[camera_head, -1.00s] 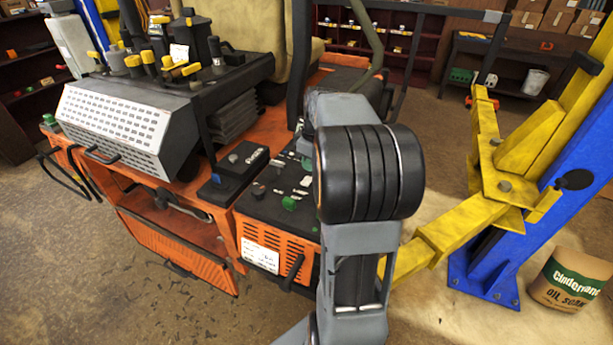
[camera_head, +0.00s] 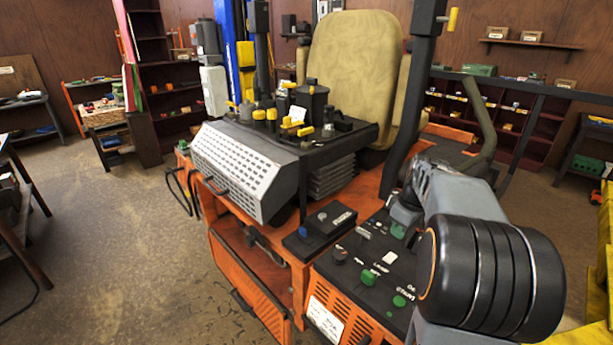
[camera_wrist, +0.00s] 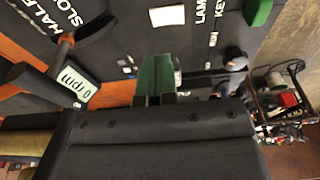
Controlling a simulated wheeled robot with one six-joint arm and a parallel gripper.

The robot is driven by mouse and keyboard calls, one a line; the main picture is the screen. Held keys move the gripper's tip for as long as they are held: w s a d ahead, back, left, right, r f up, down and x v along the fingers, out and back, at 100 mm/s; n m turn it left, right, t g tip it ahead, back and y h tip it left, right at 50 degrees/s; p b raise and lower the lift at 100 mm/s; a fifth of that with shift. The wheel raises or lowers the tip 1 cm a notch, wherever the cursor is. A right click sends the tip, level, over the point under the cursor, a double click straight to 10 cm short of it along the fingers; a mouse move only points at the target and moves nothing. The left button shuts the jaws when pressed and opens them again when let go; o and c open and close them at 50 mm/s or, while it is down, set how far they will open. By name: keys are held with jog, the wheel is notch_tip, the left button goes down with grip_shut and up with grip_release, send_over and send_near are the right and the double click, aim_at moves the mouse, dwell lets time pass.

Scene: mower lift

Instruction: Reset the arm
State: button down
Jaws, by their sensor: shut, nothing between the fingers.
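My arm (camera_head: 480,270) shows at the right of the head view, bent over the mower's control panel (camera_head: 340,270). A green control (camera_wrist: 156,76) on the panel lies just beyond the tips. I cannot tell whether they touch. The panel also bears a small display (camera_wrist: 76,83) reading "0 rpm", a dark lever (camera_wrist: 64,45) and several printed labels.
The orange mower (camera_head: 250,290) with its tan seat (camera_head: 352,75) fills the middle. A dark upright post (camera_head: 412,95) stands close behind my arm. Yellow lift parts (camera_head: 590,335) are at the right edge. Open floor (camera_head: 110,240) lies to the left, with shelves along the walls.

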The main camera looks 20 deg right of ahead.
jog(key=shift+w+m, duration=0.1)
jog(key=shift+m, duration=0.4)
jog(key=f+m, duration=0.1)
jog(key=s+f+m, duration=0.1)
jog(key=m, duration=0.1)
jog(key=shift+s+a, duration=0.2)
jog(key=s+a+m, duration=0.1)
jog(key=a, duration=0.1)
jog(key=s+a+m, duration=0.2)
jog(key=a, duration=0.1)
jog(key=shift+a+f+h, duration=0.3)
jog(key=shift+h, duration=0.1)
jog(key=s+a+t, duration=0.1)
jog(key=s+a, duration=0.3)
jog(key=a, duration=0.3)
jog(key=s+a+r+n+t+b, duration=0.1)
jog(key=s+a, duration=0.3)
jog(key=a, duration=0.4)
jog(key=shift+r+t+b, duration=0.15)
jog(key=shift+t+b, duration=0.15)
jog(key=shift+t, duration=0.3)
jog(key=shift+a, duration=0.15)
